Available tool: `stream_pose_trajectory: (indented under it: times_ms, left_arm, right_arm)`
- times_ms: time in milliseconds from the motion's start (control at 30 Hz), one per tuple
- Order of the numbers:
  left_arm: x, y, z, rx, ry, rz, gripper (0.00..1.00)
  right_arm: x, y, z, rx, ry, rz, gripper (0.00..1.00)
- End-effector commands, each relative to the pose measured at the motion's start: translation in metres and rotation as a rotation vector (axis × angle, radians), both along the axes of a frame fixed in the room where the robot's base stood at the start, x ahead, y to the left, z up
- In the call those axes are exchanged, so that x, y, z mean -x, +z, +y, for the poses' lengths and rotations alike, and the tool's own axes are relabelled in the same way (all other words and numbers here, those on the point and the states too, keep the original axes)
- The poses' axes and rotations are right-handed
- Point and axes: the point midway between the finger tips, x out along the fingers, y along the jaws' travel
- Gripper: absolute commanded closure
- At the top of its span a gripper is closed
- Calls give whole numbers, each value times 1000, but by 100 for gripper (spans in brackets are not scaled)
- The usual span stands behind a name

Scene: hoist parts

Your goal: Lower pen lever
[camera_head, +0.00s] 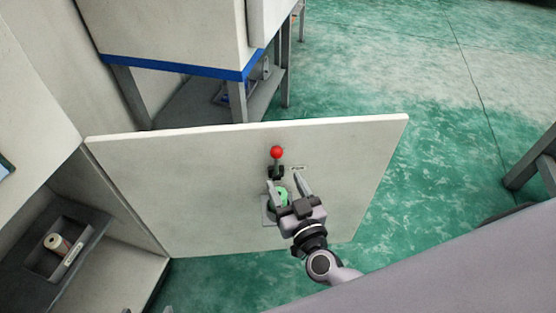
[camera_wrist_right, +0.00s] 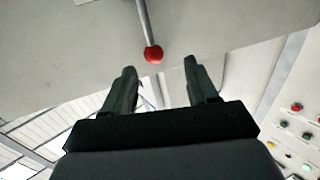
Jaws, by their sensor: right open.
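The pen lever (camera_head: 276,153) has a red ball knob on a short rod and stands up from a dark mount on a pale panel. My right gripper (camera_head: 284,181) is open in front of the panel, just below the lever in the head view. In the right wrist view the lever's red knob (camera_wrist_right: 153,54) shows just beyond the two open fingertips of the right gripper (camera_wrist_right: 160,66), roughly between them. Nothing is held, and I cannot tell whether a finger touches the lever. My left gripper is not in view.
A green round part (camera_head: 281,193) on the pale panel (camera_head: 180,185) is partly hidden behind my right gripper. A small label (camera_head: 298,168) is beside the lever. A recessed bin (camera_head: 48,268) with a roll is at lower left. Green floor (camera_head: 400,60) is open at upper right.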

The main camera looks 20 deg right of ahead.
Motion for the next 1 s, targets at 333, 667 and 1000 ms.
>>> stream_pose_trajectory:
  times_ms: [333,667,1000]
  left_arm:
    - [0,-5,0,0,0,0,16]
    - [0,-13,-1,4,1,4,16]
    - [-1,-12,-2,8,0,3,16]
  right_arm:
    - [-22,-5,-7,20,-65,9,42]
    - [-65,-6,-7,18,-63,10,42]
    - [-82,-5,-7,18,-62,11,42]
